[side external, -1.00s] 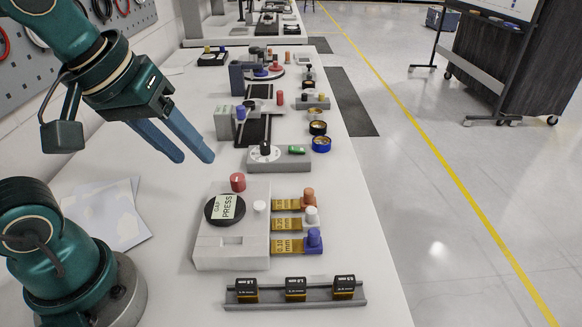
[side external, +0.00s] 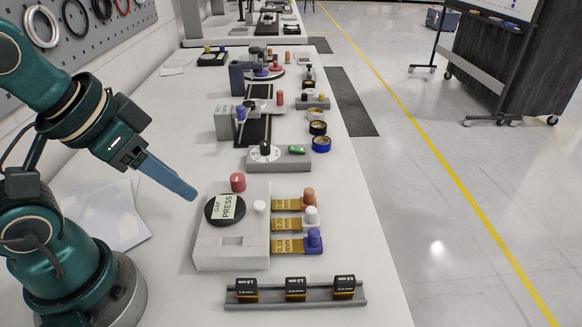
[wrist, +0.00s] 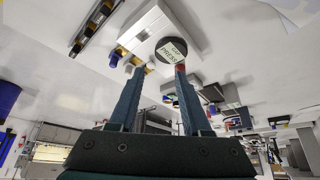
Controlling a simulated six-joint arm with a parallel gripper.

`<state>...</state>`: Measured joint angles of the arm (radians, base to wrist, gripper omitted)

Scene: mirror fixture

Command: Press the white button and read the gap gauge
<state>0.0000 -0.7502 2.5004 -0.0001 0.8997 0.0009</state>
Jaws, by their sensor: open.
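The pale grey press fixture (side external: 230,256) stands on the bench, with a black round cap (side external: 213,215) labelled GAP PRESS. A small white button (side external: 260,206) sits at its right, and a red knob (side external: 238,182) behind. Yellow gauge tags (side external: 284,246) marked in mm extend from its right side under orange, white and blue knobs; their figures are too small to read surely. My gripper (side external: 190,193) is open and empty, left of the fixture and apart from it. In the wrist view its fingers (wrist: 158,70) spread apart, with the fixture (wrist: 132,36) beyond.
A grey rail (side external: 268,300) with several black-and-yellow blocks lies in front of the fixture. Behind it stands a grey box (side external: 292,161) with a dial and green button. Tape rolls (side external: 321,144) and other fixtures stand farther back. Paper sheets (side external: 112,225) lie left. The bench's right strip is clear.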

